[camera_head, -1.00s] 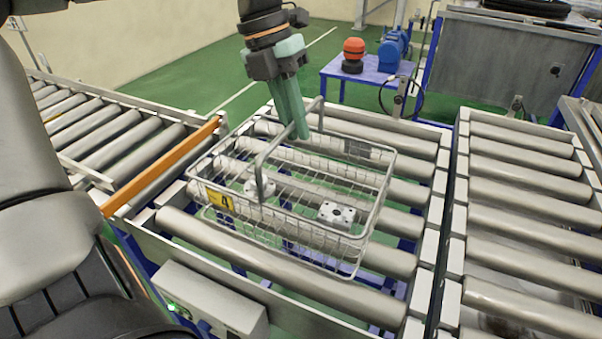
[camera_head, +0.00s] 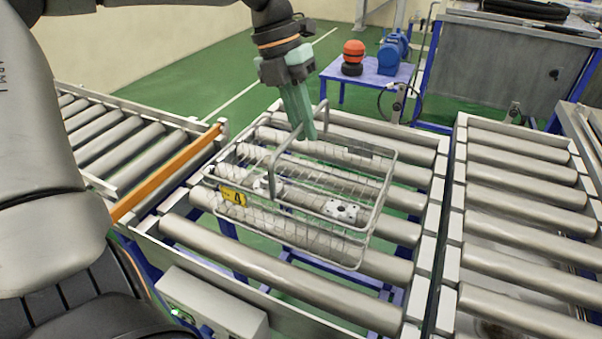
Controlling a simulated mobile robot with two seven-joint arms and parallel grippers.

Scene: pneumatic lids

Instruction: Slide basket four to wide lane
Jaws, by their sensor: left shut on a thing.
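The wire basket (camera_head: 322,258) with a yellow tag marked 4 (camera_head: 233,198) sits on the rollers of the middle conveyor. It holds pale metal parts, one of them a flanged block (camera_head: 342,211). My left gripper (camera_head: 307,135) comes down from above and is shut on the basket's raised handle (camera_head: 283,150). My right gripper is not in view. Which lane is the wide one cannot be read from any label.
An orange bar (camera_head: 165,175) stands between the left roller lane (camera_head: 110,128) and the middle conveyor (camera_head: 290,284). Another roller lane (camera_head: 520,250) lies at the right, past metal side rails. A blue table (camera_head: 368,72) holds an orange-and-black object and a blue motor behind.

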